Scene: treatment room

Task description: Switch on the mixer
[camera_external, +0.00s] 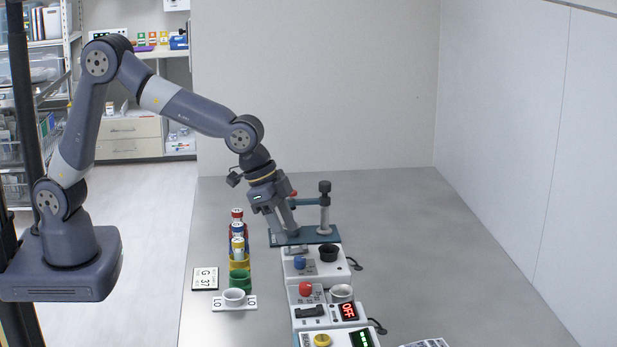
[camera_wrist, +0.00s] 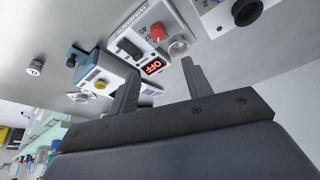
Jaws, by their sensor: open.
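No label that I can read names the mixer. One white unit has a blue knob (camera_external: 300,262) and a black cup (camera_external: 329,252); the cup is also at the top of the wrist view (camera_wrist: 245,11). Nearer the camera are a red knob (camera_external: 305,288), a pale cup (camera_external: 341,293), a black switch (camera_external: 309,311) and a red display reading OFF (camera_external: 348,311). The wrist view shows this display (camera_wrist: 153,66) and red knob (camera_wrist: 158,31) beyond my fingers. My gripper (camera_external: 287,230) is open and empty over the teal-based stand; its tips are partly hard to make out.
The teal-based stand (camera_external: 325,232) has a post with a dark top. Left are coloured tubes (camera_external: 238,230), a green cup (camera_external: 240,280), a white cup (camera_external: 234,297) and a G 37 card (camera_external: 206,279). A yellow-knobbed unit (camera_external: 322,340) is nearest.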

